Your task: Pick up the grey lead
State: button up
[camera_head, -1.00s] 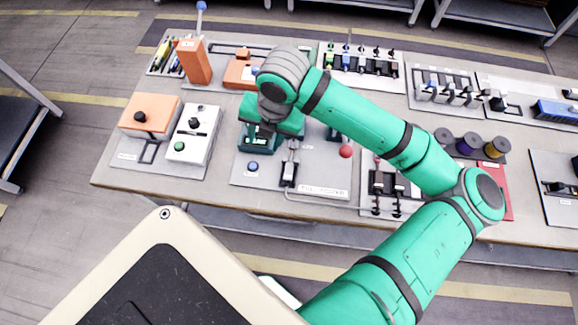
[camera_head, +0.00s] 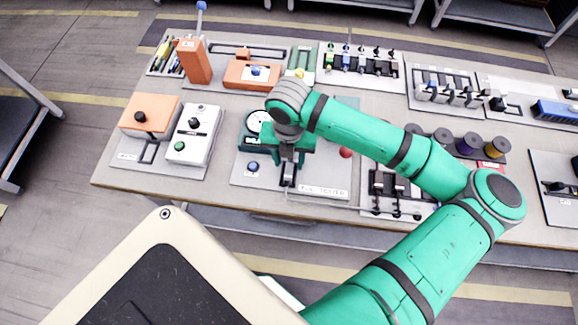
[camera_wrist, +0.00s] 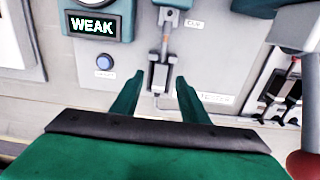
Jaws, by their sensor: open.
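A thin grey lead (camera_head: 325,205) appears to run from the lower clamp (camera_head: 288,181) of the pull tester along the table's front edge. In the wrist view the lower clamp (camera_wrist: 158,76) is grey and black, with a narrow piece above it. How the lead sits at the clamp is too small to tell. My gripper (camera_head: 288,152) is over the tester in the head view, hiding part of it. In the wrist view my gripper (camera_wrist: 160,82) is open and empty, its fingers on either side of the lower clamp in the picture. Contact cannot be told.
The tester's display (camera_wrist: 93,25) reads WEAK, above a blue button (camera_wrist: 105,62). A red ball knob (camera_head: 346,152) stands to the right of my gripper. Orange and white boxes (camera_head: 193,135) are to the left. Black clamps (camera_head: 392,192) and spools (camera_head: 469,145) are to the right.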

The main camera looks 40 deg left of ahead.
aim_at(289, 167)
jog(key=shift+w+f, duration=0.1)
jog(key=shift+f, duration=1.5)
grip_shut()
jog(key=shift+r, duration=0.15)
